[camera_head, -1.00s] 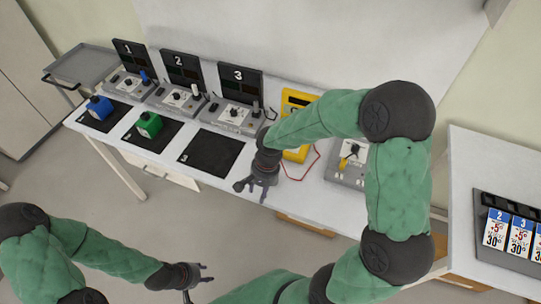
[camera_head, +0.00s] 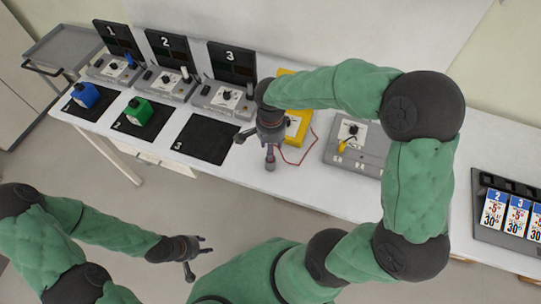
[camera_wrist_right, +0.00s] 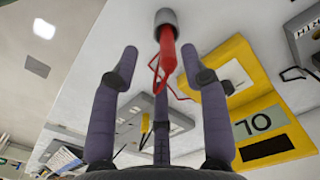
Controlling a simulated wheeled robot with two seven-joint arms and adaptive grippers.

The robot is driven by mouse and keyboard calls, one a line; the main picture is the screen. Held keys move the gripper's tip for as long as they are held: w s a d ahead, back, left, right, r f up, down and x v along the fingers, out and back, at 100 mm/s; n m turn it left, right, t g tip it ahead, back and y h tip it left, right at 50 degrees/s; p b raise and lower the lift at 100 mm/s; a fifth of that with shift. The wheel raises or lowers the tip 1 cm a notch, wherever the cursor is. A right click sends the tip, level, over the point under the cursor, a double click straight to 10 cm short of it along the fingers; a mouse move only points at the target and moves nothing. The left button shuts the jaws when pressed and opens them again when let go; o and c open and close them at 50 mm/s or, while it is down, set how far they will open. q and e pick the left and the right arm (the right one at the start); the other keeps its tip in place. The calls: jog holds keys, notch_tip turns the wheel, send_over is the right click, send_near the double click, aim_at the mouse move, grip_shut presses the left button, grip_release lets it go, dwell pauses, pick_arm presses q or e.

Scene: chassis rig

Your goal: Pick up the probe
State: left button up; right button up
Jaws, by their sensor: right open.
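The red probe (camera_wrist_right: 168,55) shows in the right wrist view with its far end at a grey cylinder (camera_wrist_right: 165,17). A red wire runs from it towards the yellow meter (camera_wrist_right: 262,105). My right gripper (camera_wrist_right: 160,62) is open, its fingers spread on either side of the probe and not closed on it. In the head view my right gripper (camera_head: 262,142) is over the table in front of the yellow meter (camera_head: 297,122), which the arm partly hides. My left gripper (camera_head: 197,256) is open and empty, low in front of the table.
Three numbered stations line the table's back, with black mats in front. A blue block (camera_head: 87,95) and a green block (camera_head: 138,111) stand on two mats; mat 3 (camera_head: 207,140) is bare. A grey panel (camera_head: 357,145) with a knob stands right of the meter.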

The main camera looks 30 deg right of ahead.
jog(key=shift+w+d+f+b, duration=0.1)
jog(key=shift+w+f+b, duration=0.1)
jog(key=shift+f, duration=0.7)
jog(key=shift+w+d+f+b, duration=0.1)
jog(key=shift+f+b, duration=0.15)
jog(key=shift+f, duration=0.65)
jog(key=shift+w+f+b, duration=0.15)
jog(key=shift+f+b, duration=0.05)
jog(key=shift+f, duration=0.7)
grip_shut()
